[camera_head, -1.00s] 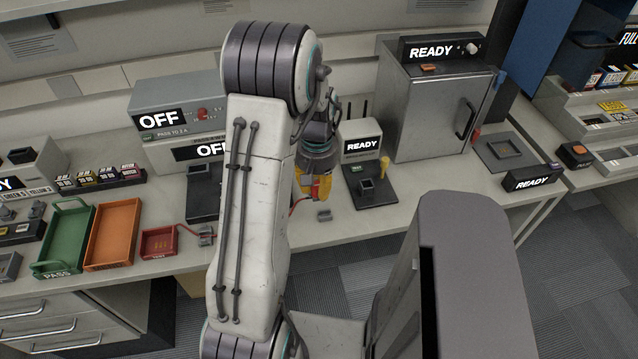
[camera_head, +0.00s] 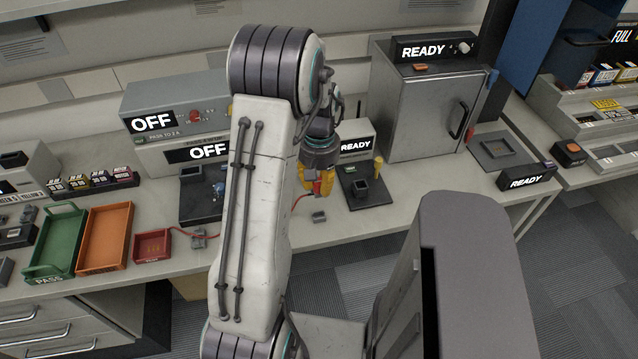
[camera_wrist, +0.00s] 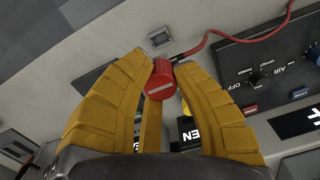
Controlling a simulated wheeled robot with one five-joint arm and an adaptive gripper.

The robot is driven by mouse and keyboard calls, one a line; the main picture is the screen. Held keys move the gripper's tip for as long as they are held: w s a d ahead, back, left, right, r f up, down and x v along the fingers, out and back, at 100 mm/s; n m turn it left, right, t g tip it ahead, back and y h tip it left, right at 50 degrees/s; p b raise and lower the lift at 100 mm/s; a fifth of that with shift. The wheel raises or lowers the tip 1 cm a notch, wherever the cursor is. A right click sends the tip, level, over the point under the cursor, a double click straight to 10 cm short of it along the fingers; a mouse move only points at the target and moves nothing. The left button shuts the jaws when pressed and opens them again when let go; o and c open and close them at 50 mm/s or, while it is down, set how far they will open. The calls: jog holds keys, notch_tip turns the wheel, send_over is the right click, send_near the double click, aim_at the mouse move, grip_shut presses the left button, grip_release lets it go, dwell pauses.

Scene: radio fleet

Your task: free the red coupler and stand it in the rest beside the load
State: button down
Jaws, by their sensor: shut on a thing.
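The red coupler (camera_wrist: 159,80) sits between the yellow fingertips of my gripper (camera_wrist: 162,72) in the wrist view, and the fingers are shut on it. A red cable (camera_wrist: 205,42) runs from the coupler up and right. A small grey square holder (camera_wrist: 159,38), perhaps the rest, lies just beyond the fingertips, apart from the coupler. In the head view my gripper (camera_head: 320,186) hangs over the bench, with a small grey block (camera_head: 319,216) below it. The coupler is mostly hidden there. I cannot tell which device is the load.
A black-based unit marked READY (camera_head: 358,146) stands just right of my gripper, with a yellow-topped post (camera_head: 378,166). Units marked OFF (camera_head: 152,122) stand left, behind my arm. Green (camera_head: 75,212), orange (camera_head: 128,212) and red (camera_head: 138,245) trays lie further left. The front bench strip is mostly clear.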

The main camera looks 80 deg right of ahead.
jog(key=shift+f, duration=0.15)
jog(key=shift+f+b, duration=2.7)
jog(key=shift+f, duration=0.05)
jog(key=shift+f+b, duration=1.7)
jog(key=shift+f, duration=0.2)
jog(key=c, duration=1)
grip_release()
jog(key=shift+c, duration=0.2)
notch_tip(320, 180, up, 12)
jog(key=shift+d, duration=0.15)
